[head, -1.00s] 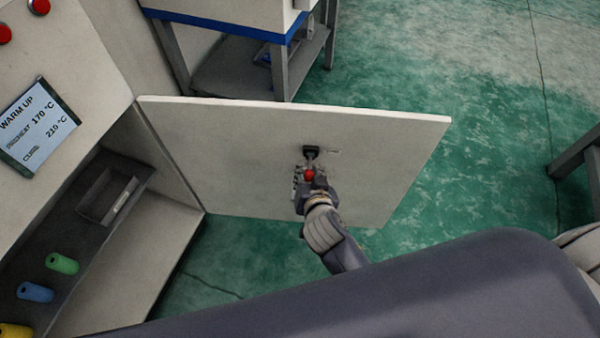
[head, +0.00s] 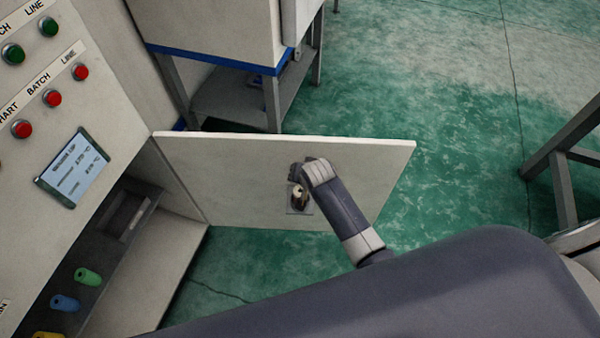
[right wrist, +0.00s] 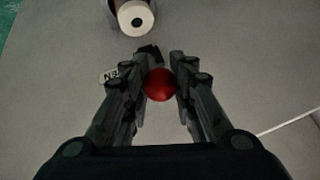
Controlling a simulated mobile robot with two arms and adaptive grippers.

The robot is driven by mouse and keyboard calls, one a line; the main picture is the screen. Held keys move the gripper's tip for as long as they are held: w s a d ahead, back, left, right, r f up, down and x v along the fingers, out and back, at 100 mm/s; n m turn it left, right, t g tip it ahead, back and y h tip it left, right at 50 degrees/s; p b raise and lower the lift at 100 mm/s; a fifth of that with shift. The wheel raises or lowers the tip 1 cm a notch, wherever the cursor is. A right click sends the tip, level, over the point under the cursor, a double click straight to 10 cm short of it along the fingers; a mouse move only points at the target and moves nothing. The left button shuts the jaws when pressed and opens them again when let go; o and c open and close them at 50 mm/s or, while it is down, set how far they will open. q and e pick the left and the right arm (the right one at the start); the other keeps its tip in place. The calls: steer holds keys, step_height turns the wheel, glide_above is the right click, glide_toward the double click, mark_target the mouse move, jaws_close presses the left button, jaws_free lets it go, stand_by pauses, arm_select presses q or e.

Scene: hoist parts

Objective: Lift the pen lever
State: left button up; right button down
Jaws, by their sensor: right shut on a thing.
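The lever's red ball knob (right wrist: 160,85) sits between the fingers of my right gripper (right wrist: 161,72) in the right wrist view, and the gripper is shut on it. In the head view my right gripper (head: 296,171) is at the face of a pale panel (head: 235,175). My wrist hides the knob and most of the lever there. A small metal plate with a whitish round part (head: 299,194) shows just below the gripper. A whitish cylinder with a dark centre (right wrist: 135,17) is near the top of the wrist view. My left gripper is not in view.
The panel stands out from a control cabinet with red and green buttons and a screen (head: 73,168). Coloured cylinders, one of them green (head: 88,276), are on its lower ledge. A machine on a stand (head: 225,105) is behind the panel.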

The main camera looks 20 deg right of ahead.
steer(key=shift+w+d+r+g+p, duration=0.25)
steer(key=shift+w+r+g+p, duration=0.15)
steer(key=shift+w+r+p, duration=0.2)
steer(key=shift+w+d+r, duration=0.15)
steer(key=shift+w+d, duration=0.05)
steer(key=shift+w, duration=0.35)
steer(key=shift+w+d+r, duration=0.15)
steer(key=shift+w, duration=0.35)
steer(key=shift+a, duration=0.1)
steer(key=c, duration=1.3)
jaws_free()
steer(key=shift+s, duration=0.15)
steer(key=shift+s+f, duration=0.1)
steer(key=shift+s, duration=0.15)
steer(key=v, duration=1.2)
steer(key=shift+c, duration=0.2)
